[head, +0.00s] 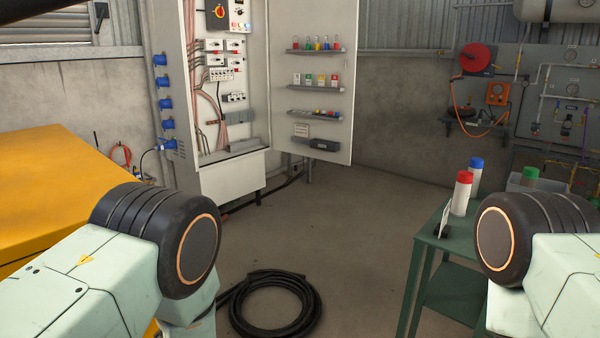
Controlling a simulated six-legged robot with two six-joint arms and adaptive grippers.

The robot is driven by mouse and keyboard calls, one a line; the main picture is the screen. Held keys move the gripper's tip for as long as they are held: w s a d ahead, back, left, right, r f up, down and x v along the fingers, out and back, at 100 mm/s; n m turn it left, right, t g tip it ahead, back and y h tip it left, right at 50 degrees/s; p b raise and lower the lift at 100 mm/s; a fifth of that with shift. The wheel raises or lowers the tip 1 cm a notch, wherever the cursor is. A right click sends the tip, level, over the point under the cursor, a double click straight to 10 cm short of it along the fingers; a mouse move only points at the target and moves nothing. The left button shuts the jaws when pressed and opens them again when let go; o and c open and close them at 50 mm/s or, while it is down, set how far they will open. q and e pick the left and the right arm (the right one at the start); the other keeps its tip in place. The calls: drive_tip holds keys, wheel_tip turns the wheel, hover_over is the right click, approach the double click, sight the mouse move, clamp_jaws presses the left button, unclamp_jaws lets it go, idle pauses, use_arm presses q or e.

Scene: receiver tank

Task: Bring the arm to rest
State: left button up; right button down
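The task's arm shows only as parts of my two arms, pale green links with black round joints at the lower left and lower right of the head view. Neither gripper is in the frame, so I cannot see their fingers or whether they hold anything. Neither visible arm part is seen touching an object.
A green table (430,238) at the right bears a red-capped bottle (461,195) and a blue-capped bottle (475,177). A coiled black hose (275,305) lies on the floor. An open electrical cabinet (228,170) stands behind. A yellow box (50,185) is at left. The middle floor is clear.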

use_arm(q)
drive_tip(key=s+d+f+n+g+h, duration=0.1)
drive_tip(key=s+f+n+g+h, duration=0.15)
drive_tip(key=s+f, duration=0.4)
drive_tip(key=s+d+f+n+g+h, duration=0.1)
drive_tip(key=s+d+f+g+h, duration=0.2)
drive_tip(key=s, duration=0.7)
drive_tip(key=s+d+n+g+h, duration=0.1)
drive_tip(key=s+g+h, duration=0.2)
drive_tip(key=s, duration=1.5)
drive_tip(key=g, duration=0.3)
drive_tip(key=shift+f+n, duration=0.25)
drive_tip(key=shift+n, duration=0.1)
drive_tip(key=shift+s+a, duration=0.1)
drive_tip(key=shift+a, duration=0.05)
